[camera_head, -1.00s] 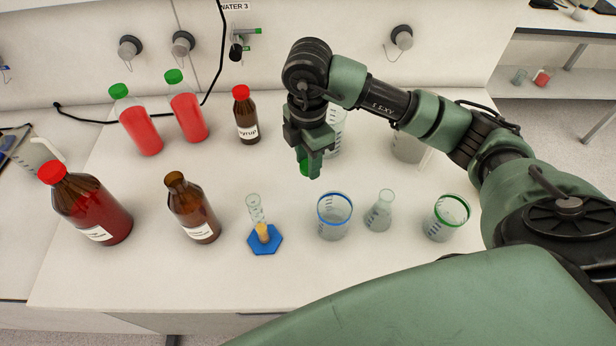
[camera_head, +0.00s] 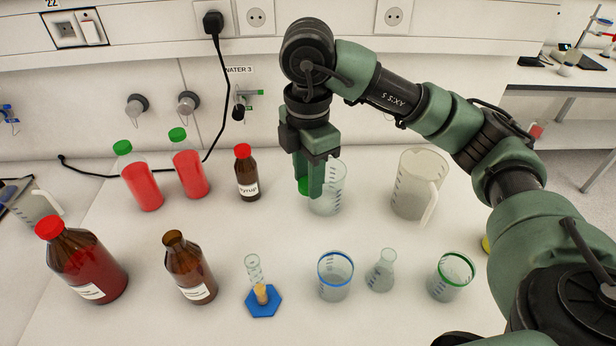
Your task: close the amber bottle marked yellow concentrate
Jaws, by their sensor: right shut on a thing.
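An uncapped amber bottle (camera_head: 190,268) with a white label stands upright at the front left. Its label is too small to read. Another amber bottle (camera_head: 82,262), larger and with a red cap, stands to its left; its label is also unreadable. My right gripper (camera_head: 310,188) points down over the back middle of the bench, to the right of and behind the uncapped bottle. My left gripper is not in view.
A small syrup bottle (camera_head: 246,172) and red bottles with green caps (camera_head: 142,180) stand behind. A cylinder with a blue base (camera_head: 263,303), a blue-rimmed beaker (camera_head: 335,278), a flask (camera_head: 381,272) and a green-rimmed beaker (camera_head: 450,278) line the front. A jug (camera_head: 417,185) stands back right.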

